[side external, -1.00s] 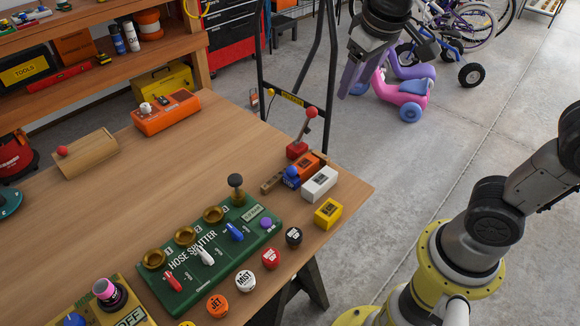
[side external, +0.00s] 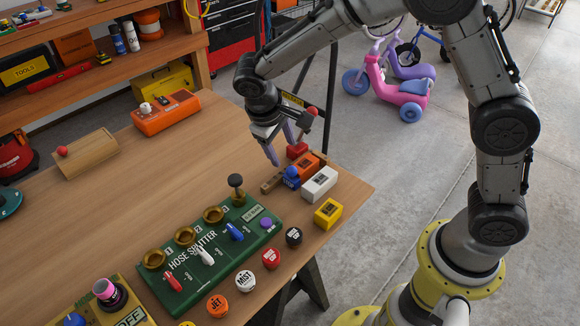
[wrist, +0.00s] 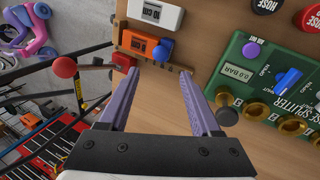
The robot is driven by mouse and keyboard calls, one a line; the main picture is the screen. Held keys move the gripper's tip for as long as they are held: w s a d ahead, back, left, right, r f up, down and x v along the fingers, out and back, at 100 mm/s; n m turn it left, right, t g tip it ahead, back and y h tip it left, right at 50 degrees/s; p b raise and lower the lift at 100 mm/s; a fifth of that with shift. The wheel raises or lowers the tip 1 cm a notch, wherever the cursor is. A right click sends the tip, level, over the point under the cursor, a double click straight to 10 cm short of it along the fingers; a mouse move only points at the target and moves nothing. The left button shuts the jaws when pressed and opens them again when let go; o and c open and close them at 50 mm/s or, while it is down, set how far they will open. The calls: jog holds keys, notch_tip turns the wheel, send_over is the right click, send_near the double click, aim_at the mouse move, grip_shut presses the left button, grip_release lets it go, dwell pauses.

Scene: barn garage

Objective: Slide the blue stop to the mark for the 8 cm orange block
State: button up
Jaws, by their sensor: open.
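The blue stop (side external: 291,173) is a round blue knob on a wooden rail (side external: 268,187) near the table's right edge. It also shows in the wrist view (wrist: 163,51). The orange block (side external: 308,163), with a dark label, sits right beside the stop; in the wrist view it is the orange block (wrist: 138,43) left of the knob. I cannot make out the marks. My gripper (side external: 283,149) is above the rail, pointing down, with its purple fingers apart and empty. In the wrist view the blue knob lies just beyond the gap between my fingertips (wrist: 161,75).
A white block (side external: 320,183) and a yellow block (side external: 328,213) stand at the table's right edge. The green hose splitter (side external: 181,283) lies in front.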

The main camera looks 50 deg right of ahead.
aim_at(291, 169)
jog(key=x, duration=0.9)
jog(key=shift+d+f, duration=0.1)
jog(key=shift+f, duration=0.2)
grip_shut()
dwell(1.0)
